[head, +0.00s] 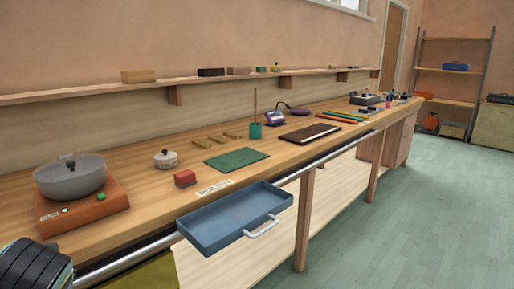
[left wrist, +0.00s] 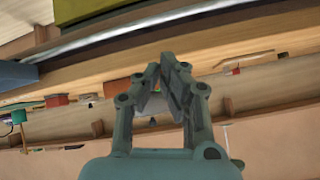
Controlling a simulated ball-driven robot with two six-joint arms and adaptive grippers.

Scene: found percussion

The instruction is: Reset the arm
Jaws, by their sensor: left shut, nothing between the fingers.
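My left gripper (left wrist: 165,72) shows in the left wrist view, its grey-green fingers drawn together with nothing held between them. The wrist view is turned over, with the bench edge and metal rail at the top and the wall at the bottom. The gripper appears apart from everything around it. In the head view only a dark rounded part of my left arm shows at the lower left corner, beside the bench front. My right gripper is in neither view.
A blue tray-like drawer (head: 232,222) juts out past the metal rail (head: 320,160). The floor at right is clear.

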